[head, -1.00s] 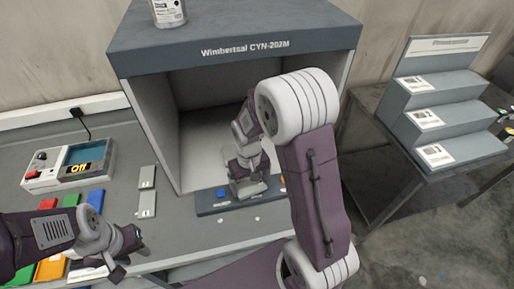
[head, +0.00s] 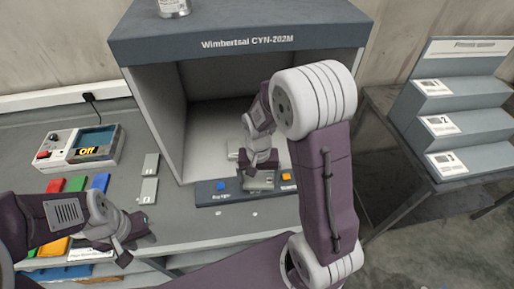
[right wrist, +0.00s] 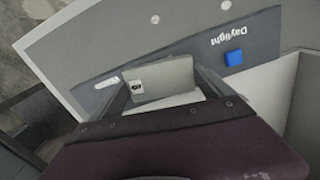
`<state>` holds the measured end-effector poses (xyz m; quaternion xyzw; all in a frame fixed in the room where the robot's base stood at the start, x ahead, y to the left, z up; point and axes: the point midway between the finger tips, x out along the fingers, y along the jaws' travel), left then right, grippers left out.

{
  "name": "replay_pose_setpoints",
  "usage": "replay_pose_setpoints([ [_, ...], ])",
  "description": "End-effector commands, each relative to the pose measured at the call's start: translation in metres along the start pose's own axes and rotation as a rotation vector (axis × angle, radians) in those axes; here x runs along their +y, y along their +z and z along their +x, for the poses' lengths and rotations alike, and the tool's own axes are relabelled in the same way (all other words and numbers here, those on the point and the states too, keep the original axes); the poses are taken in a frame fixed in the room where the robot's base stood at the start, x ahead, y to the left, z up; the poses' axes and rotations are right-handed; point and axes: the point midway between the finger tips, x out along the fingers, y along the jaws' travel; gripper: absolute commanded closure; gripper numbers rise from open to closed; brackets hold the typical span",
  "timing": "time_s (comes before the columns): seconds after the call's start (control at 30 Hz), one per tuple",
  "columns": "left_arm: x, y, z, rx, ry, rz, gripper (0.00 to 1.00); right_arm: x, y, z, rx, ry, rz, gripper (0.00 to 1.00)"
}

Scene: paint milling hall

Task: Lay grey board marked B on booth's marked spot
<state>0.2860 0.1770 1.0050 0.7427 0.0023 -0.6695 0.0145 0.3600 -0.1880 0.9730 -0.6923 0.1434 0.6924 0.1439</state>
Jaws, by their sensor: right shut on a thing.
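My right gripper (head: 259,170) is shut on a grey board (head: 258,182), held over the front control strip at the booth's opening. In the right wrist view the board (right wrist: 163,80) lies between the two fingers and carries a small dark mark, too small to read. The booth (head: 240,42), labelled Wimbertsal CYN-202M, has an open front and pale floor. A small light grey patch (head: 233,153) shows inside, partly behind my right gripper; I cannot tell whether it is the marked spot. My left gripper (head: 138,246) is open and empty above the table's left front.
Two grey boards (head: 149,190) lie left of the booth. The strip has a blue button (head: 221,186) and an orange one (head: 286,177). A stepped rack (head: 455,120) stands right; a can (head: 174,7) is on top.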

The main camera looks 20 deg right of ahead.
Motion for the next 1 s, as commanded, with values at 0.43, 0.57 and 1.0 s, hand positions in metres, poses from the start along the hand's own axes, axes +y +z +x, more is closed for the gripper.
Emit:
replay_pose_setpoints([
  [0.43,0.000,0.001,0.006,0.000,0.000,0.000,0.64,0.004,-0.022,-0.033,0.004,-0.004,0.897,0.50],
  [0.57,0.000,0.001,0.011,0.000,0.000,0.000,0.64,0.011,-0.040,-0.049,0.003,-0.004,1.202,0.50],
  [1.0,0.000,0.002,0.020,0.000,0.000,0.000,0.64,0.036,-0.076,-0.073,0.000,0.001,1.418,0.50],
])
